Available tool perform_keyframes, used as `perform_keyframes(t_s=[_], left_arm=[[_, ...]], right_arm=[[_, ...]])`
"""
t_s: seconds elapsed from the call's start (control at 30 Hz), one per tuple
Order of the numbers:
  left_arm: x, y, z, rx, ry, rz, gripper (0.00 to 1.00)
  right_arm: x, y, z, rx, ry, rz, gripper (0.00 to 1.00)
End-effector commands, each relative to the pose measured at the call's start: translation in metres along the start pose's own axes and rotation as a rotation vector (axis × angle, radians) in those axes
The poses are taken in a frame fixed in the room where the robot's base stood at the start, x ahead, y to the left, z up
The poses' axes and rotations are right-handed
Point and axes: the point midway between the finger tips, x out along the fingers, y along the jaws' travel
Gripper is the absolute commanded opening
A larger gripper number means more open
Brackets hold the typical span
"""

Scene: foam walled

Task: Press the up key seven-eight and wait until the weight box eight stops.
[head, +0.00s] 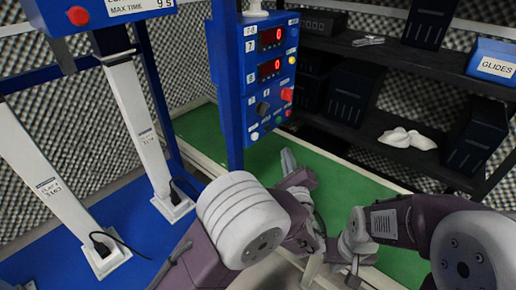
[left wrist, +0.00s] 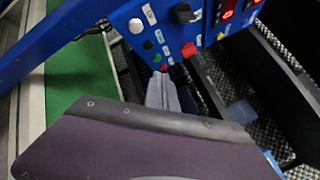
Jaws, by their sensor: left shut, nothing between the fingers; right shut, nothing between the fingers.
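The blue control box (head: 270,75) hangs on a blue post. It carries a "7-8" label and two red displays (head: 271,38), both reading 0, marked 7 and 8. In the left wrist view the box's lower face shows a black knob (left wrist: 185,13), a larger red button (left wrist: 189,49), a green button (left wrist: 157,58) and a small red one (left wrist: 162,68); I cannot read which is the up key. My left gripper (head: 288,160) is shut and empty just below the box, apparently not touching it. My right gripper (head: 345,255) is shut and empty, lower right. I cannot identify weight box eight.
Two white columns (head: 137,115) with cables stand on a blue base (head: 150,235) at left. A green surface (head: 205,130) lies below the box. Dark shelves (head: 385,125) at right hold black boxes, a white cloth (head: 407,138) and a blue "GLIDES" box (head: 493,66).

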Motion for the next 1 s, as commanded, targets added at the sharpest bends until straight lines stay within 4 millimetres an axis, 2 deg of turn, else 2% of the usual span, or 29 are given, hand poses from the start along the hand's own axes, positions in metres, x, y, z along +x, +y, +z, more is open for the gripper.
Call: perform_keyframes(t_s=[0.1, 0.47, 0.87, 1.0], left_arm=[[-0.002, -0.004, -0.004, -0.001, 0.005, -0.019, 0.0], [0.002, -0.001, -0.001, 0.0, 0.004, -0.016, 0.0], [0.041, 0.027, 0.028, 0.001, 0.003, -0.013, 0.0], [0.052, 0.036, 0.034, 0.0, 0.003, -0.014, 0.0]], right_arm=[[0.002, 0.0, 0.0, 0.0, 0.0, 0.0, 0.0], [0.001, 0.0, 0.0, 0.0, 0.0, 0.0, 0.0], [-0.004, 0.0, 0.0, 0.0, 0.0, 0.0, 0.0], [0.002, 0.0, 0.0, 0.0, 0.0, 0.0, 0.0]])
